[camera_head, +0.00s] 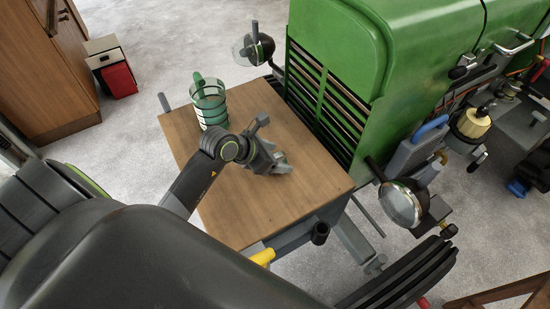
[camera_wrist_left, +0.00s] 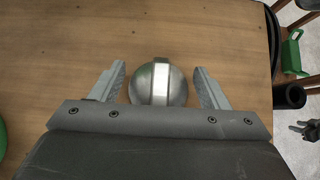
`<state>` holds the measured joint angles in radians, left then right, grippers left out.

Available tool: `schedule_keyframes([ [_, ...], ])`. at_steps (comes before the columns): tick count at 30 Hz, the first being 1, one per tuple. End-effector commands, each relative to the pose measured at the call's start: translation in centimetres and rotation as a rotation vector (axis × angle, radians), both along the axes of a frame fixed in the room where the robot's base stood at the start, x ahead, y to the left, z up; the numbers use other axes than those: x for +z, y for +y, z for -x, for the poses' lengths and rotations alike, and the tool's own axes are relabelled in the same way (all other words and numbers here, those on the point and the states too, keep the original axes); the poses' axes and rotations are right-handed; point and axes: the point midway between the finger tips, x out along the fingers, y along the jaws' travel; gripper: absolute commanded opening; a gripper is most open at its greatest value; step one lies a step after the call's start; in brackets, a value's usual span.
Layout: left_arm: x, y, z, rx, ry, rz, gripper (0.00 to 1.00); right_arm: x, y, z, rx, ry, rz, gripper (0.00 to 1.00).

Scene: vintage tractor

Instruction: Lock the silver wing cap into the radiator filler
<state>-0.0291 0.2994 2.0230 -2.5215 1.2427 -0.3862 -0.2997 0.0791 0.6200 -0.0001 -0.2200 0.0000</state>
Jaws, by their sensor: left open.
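The silver wing cap (camera_wrist_left: 174,88) lies on the wooden table top (camera_head: 300,205). It is a round silver dome with a raised bright bar across it. My left gripper (camera_head: 275,145) is open and low over the table's middle. In the left wrist view the gripper's (camera_wrist_left: 160,67) fingers stand on either side of the cap, with a gap on each side. In the head view I cannot tell the cap from the gripper around it. I cannot make out the radiator filler on the green tractor (camera_head: 345,45). My right gripper is not in view.
A clear cup with dark bands (camera_head: 209,108) stands at the table's back left, holding something green. Two tractor headlamps (camera_head: 254,49) (camera_head: 402,204) stick out near the table's far side and right corner. A black cylinder (camera_head: 320,233) is at the near right edge. Bare table surrounds the gripper.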

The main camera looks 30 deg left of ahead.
Motion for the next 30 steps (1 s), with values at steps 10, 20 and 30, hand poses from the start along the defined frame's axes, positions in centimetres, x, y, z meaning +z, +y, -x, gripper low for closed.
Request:
schedule_keyframes([
  [10, -1.12, -0.56, -0.95, 0.0, -0.002, -0.001, 0.69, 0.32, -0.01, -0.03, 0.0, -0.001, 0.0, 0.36],
  [20, -1.09, -0.55, -0.94, 0.001, -0.001, 0.0, 0.38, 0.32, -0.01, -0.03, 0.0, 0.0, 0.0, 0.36],
  [30, -0.57, -0.55, -1.0, -0.001, -0.005, 0.0, 0.31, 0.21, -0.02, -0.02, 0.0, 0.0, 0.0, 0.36],
])
